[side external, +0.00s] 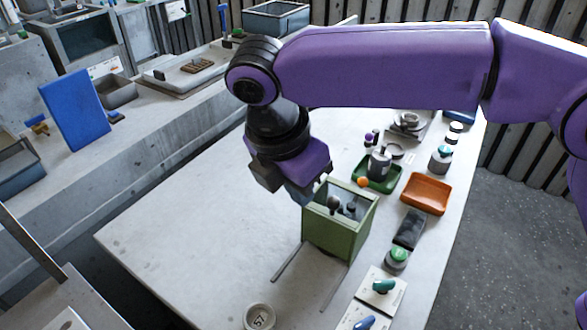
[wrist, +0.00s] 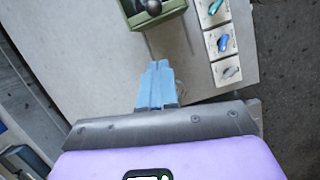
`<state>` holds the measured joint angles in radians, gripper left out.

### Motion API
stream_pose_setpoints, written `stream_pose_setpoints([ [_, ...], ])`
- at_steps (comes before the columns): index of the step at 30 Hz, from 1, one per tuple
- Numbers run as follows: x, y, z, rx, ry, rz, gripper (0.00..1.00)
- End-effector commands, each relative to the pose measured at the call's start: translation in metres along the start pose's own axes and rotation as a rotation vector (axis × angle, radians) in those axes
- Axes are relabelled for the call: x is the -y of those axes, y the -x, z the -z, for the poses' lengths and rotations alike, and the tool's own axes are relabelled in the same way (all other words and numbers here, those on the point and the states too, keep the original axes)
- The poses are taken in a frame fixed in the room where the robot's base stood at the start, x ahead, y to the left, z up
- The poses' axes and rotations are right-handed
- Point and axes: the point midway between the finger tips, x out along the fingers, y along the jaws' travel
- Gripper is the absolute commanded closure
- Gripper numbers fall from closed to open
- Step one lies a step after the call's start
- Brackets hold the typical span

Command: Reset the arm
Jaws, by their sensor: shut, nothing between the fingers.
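My purple arm reaches in from the right in the side external view. My gripper (side external: 300,192) points down over the table, beside the upper left of the green open-topped housing box (side external: 335,233). In the wrist view my gripper (wrist: 157,88) has its blue fingers together with nothing between them. The green box (wrist: 155,15) shows at the top of that view, apart from the fingers. A dark round knob (wrist: 153,7) sits on it. In the side view the box holds dark knobs, and its lower interior is hidden.
Two thin rails (side external: 335,288) run from the box along the table (side external: 190,225). A round marked disc (side external: 259,316) lies at the front. Switch panels (side external: 381,289), an orange tray (side external: 426,194) and a green tray (side external: 365,176) line the right side. The table's left part is clear.

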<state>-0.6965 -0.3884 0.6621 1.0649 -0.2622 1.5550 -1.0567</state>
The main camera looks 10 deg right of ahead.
Motion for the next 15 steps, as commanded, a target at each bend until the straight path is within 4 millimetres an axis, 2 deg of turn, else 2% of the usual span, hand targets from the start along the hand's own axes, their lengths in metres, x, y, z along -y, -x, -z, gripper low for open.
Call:
stream_pose_setpoints([
  [3, -0.001, 0.019, 0.000, -0.002, -0.001, -0.002, 1.00],
  [6, -0.001, 0.029, 0.001, -0.001, 0.001, -0.002, 1.00],
  [15, 0.000, 0.042, 0.000, 0.000, 0.000, 0.001, 1.00],
])
